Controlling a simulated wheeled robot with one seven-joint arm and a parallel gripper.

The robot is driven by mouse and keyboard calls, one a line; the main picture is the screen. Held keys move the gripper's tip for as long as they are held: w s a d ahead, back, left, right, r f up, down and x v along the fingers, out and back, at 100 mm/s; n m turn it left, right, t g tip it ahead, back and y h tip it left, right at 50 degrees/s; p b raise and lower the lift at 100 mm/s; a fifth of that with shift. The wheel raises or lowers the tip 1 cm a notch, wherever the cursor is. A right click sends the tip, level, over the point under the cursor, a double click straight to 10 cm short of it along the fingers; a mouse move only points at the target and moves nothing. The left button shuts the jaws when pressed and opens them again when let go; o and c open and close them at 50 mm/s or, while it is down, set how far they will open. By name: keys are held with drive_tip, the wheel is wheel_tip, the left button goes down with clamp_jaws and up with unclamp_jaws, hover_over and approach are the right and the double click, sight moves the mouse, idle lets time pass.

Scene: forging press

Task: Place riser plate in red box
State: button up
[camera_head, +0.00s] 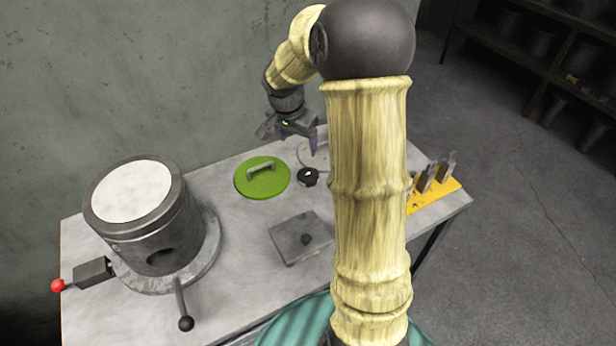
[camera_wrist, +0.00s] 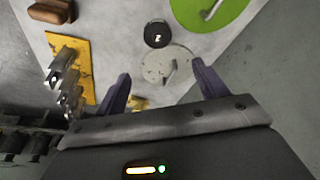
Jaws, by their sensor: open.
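A pale grey round plate (camera_head: 306,157) with a small handle lies flat near the table's back edge, partly hidden by my arm in the head view. It also shows in the wrist view (camera_wrist: 157,68), between and beyond my fingertips. I cannot tell for sure that it is the riser plate; a square grey plate (camera_head: 289,228) with a dark knob also lies on the table. My gripper (camera_head: 292,137) is open and empty above the back of the table, with its two dark purple fingers spread (camera_wrist: 161,70). No red box is in view.
A green round lid (camera_head: 254,186) and a small black disc (camera_head: 308,177) lie beside the round plate. A grey cylindrical press (camera_head: 163,243) stands at the left. A yellow tool rack (camera_head: 440,194) stands at the right. Bare table lies around the square plate.

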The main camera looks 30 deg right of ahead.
drive_tip(key=p, duration=0.1)
hover_over(308, 175)
drive_tip(key=a, duration=0.1)
wheel_tip(308, 175, down, 12)
drive_tip(key=shift+s+a, duration=0.15)
idle(0.3)
drive_tip(key=x, duration=0.2)
drive_tip(key=p+x, duration=0.1)
drive_tip(key=x, duration=0.2)
drive_tip(key=shift+s+f, duration=0.15)
drive_tip(key=shift+s, duration=0.1)
drive_tip(key=c, duration=1.2)
wheel_tip(308, 175, up, 10)
drive_tip(key=shift+r, duration=0.1)
drive_tip(key=shift+c, duration=0.2)
